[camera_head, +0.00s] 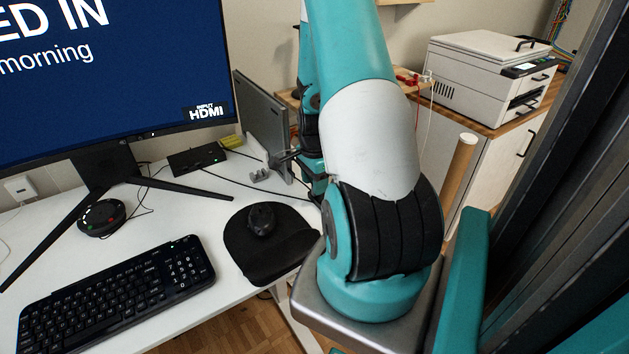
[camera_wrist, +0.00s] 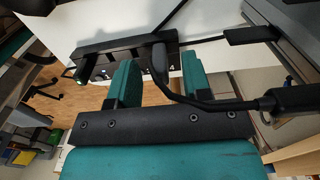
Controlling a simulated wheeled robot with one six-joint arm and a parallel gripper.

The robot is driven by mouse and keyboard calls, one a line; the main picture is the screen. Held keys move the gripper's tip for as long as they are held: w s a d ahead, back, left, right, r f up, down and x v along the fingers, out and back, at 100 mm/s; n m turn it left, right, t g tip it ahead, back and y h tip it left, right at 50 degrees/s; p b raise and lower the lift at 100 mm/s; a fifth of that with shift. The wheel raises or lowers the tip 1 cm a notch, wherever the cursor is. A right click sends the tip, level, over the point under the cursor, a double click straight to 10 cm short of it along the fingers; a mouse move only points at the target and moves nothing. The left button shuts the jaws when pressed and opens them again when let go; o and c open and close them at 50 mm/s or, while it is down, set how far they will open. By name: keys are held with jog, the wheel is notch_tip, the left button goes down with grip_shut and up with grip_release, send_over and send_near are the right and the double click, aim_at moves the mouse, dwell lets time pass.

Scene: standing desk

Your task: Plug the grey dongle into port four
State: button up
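The black hub (camera_head: 197,158) stands on the white desk behind the monitor's foot, with a small green light. In the wrist view the hub (camera_wrist: 97,45) lies just past my fingertips, with a "4" marked at its right end. My gripper (camera_wrist: 160,75) is open, its two teal fingers apart. A black plug (camera_wrist: 159,60) shows between the fingers, touching neither; its cable curves right to a black connector (camera_wrist: 290,99). I cannot tell whether the plug sits in the hub. I cannot make out a grey dongle for certain. In the head view my arm hides most of my gripper.
A laptop (camera_head: 264,120) stands upright beside the hub. A dark slab (camera_wrist: 250,35) lies right of the hub. Cables cross the desk. The monitor (camera_head: 110,80), keyboard (camera_head: 115,295), mouse (camera_head: 261,219) and round black device (camera_head: 101,217) are nearby. A printer (camera_head: 485,80) is farther right.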

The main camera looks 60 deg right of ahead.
notch_tip(320, 180, up, 17)
jog(key=shift+r+p, duration=0.2)
jog(key=shift+p, duration=0.15)
dwell(0.6)
